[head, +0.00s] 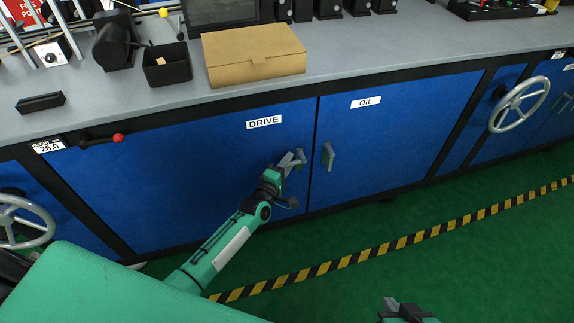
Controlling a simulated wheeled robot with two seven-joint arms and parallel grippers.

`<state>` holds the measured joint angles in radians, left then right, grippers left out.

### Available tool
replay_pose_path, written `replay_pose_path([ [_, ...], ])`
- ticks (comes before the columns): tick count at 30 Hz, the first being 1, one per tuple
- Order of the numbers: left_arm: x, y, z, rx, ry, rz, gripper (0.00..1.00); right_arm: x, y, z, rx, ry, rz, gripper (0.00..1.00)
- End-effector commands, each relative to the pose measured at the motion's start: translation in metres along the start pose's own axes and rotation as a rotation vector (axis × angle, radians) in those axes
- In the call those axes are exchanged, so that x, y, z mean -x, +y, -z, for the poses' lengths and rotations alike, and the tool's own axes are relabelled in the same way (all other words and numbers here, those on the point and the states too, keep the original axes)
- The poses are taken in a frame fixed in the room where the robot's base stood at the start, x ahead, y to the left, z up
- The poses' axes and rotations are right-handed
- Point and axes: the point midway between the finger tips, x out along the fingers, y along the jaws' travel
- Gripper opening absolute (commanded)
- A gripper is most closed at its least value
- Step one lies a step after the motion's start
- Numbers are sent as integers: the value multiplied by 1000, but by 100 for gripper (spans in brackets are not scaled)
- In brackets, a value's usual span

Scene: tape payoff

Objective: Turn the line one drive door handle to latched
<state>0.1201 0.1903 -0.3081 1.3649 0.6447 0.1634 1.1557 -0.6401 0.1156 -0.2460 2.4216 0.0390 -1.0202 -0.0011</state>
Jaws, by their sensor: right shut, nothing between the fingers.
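The blue drive door (190,165), labelled DRIVE, is closed in the cabinet front under the bench. Its grey handle (299,157) is near the door's right edge, largely hidden by my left gripper, so its angle is not clear. My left gripper (290,163) is right at this handle, with its fingers overlapping it in the picture. I cannot tell whether the fingers are closed on it or only touch it. My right gripper (392,304) is low at the bottom edge of the view, shut and empty, well away from the doors.
The oil door (400,135) is to the right with its own grey handle (328,155), pointing down, close to the drive handle. A red-knobbed lever (117,138) sticks out at the upper left. Handwheels (519,105) flank the doors. The green floor (480,265) is clear.

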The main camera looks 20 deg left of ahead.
Motion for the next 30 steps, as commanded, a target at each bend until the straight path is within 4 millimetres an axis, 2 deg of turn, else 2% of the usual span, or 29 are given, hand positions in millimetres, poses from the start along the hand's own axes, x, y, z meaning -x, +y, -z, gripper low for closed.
replay_pose_path([
  [7, -1, 0, 0, 0, 0, 0, 36, 0, 0, 0, 0, 1, 1, 0],
  [12, 0, 0, 0, 0, 0, 0, 3, 0, 0, 0, 0, 0, 1, 0],
  [13, 0, 0, 0, 0, 0, 0, 0, 0, 0, 0, 0, 0, 1, 0],
  [24, 0, -1, 0, 4, 0, -5, 0, -2, -1, 0, -1, 15, 4, 0],
  [30, 0, -4, 0, 21, 0, -22, 0, -12, -15, 6, 2, 116, 39, 0],
])
